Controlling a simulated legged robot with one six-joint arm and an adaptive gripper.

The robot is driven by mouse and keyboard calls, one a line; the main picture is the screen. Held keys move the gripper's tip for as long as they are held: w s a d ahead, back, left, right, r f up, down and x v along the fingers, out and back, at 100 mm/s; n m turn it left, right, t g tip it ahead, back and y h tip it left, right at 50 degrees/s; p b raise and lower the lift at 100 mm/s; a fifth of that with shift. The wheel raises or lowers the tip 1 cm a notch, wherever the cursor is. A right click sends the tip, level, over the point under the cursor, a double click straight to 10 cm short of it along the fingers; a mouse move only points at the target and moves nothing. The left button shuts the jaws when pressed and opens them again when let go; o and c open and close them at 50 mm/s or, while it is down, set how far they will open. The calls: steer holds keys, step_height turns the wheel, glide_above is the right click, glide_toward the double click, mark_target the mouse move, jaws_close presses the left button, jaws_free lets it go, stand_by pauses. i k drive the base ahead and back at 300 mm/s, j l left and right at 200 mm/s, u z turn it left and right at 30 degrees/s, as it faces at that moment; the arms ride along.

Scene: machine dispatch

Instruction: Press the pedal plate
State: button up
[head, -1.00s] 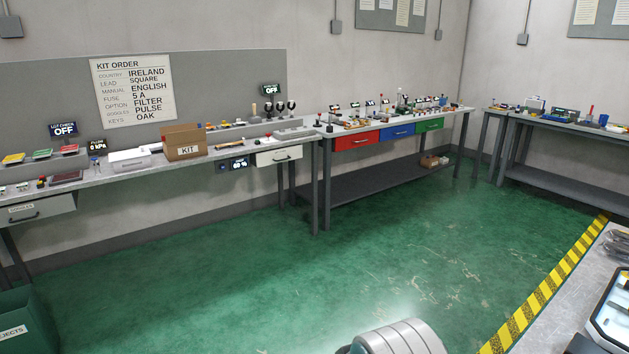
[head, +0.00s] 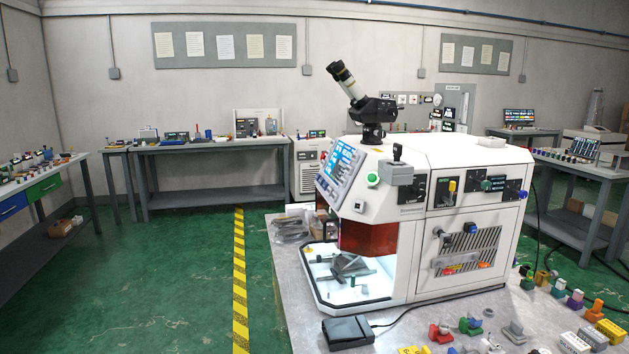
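A black pedal (head: 347,331) lies on the grey bench top at the bottom centre of the head view, near the bench's front left edge. Its flat top plate faces up, and a dark cable runs from its right side toward the white machine (head: 470,205). I cannot tell whether the plate is pressed down. The machine stands behind and to the right of the pedal, with a microscope eyepiece on top, a tilted blue screen, and an open lit bay under an orange shield. My gripper does not show in this view.
Several small coloured parts (head: 441,333) lie on the bench right of the pedal. Bagged items (head: 290,228) lie at its far left corner. Green floor with a yellow-black stripe (head: 239,270) is open to the left. Other benches (head: 215,148) line the walls.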

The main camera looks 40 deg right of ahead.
mark_target(347, 328)
steer(key=i+z, duration=0.15)
steer(key=z, duration=0.25)
steer(key=i+j+z, duration=0.15)
steer(key=z, duration=0.25)
steer(key=i+j+z, duration=0.1)
steer(key=z, duration=0.3)
steer(key=i+j+z, duration=0.1)
steer(key=j+z, duration=0.15)
steer(key=z, duration=0.15)
steer(key=i+j+z, duration=0.2)
steer(key=j+z, duration=0.15)
